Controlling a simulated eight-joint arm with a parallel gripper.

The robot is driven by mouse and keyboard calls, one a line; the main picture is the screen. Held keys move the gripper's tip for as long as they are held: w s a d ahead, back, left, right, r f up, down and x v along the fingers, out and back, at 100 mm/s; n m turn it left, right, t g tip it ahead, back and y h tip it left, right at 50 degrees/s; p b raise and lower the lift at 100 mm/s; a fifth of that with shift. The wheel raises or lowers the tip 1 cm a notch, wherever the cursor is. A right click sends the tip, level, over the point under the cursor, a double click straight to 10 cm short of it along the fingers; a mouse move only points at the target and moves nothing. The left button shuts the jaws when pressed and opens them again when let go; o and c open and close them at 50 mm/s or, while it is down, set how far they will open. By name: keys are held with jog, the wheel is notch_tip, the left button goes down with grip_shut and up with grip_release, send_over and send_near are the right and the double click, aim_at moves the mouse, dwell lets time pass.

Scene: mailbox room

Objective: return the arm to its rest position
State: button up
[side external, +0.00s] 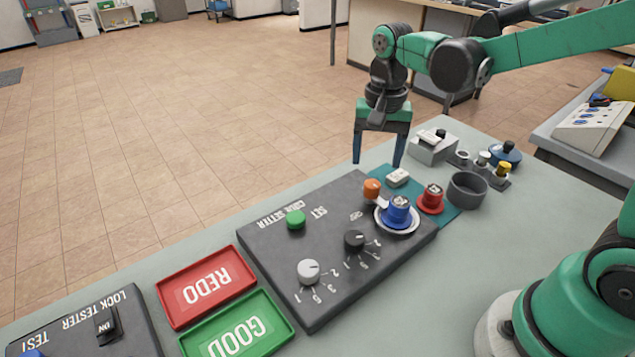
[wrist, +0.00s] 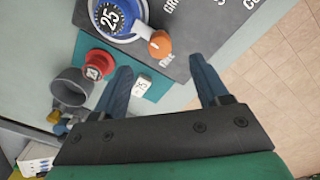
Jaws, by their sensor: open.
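My gripper (side external: 380,148) is open and empty, with two blue fingers pointing down. In the side external view it hangs above the far end of the table, beyond the dark code setter panel (side external: 268,262). In the wrist view the open fingers (wrist: 160,88) show with a small white block (wrist: 143,87) between them in the picture. That block (side external: 398,177) lies below, on a teal mat. I cannot tell the exact height of the fingers. My arm stretches in from the upper right.
A blue dial piece (side external: 397,210) sits in a ring on the panel, beside an orange knob (side external: 372,188). A red piece (side external: 431,198) and a grey cup (side external: 467,190) stand close by. Red REDO (side external: 180,312) and green GOOD (side external: 277,347) trays lie left. Open floor lies behind the table.

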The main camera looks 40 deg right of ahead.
jog(key=s+a+r+n+t, duration=0.2)
jog(key=s+r+n+t, duration=0.1)
jog(key=s+n+t, duration=0.2)
jog(key=n+t, duration=0.2)
jog(key=n, duration=0.2)
jog(key=shift+s, duration=0.4)
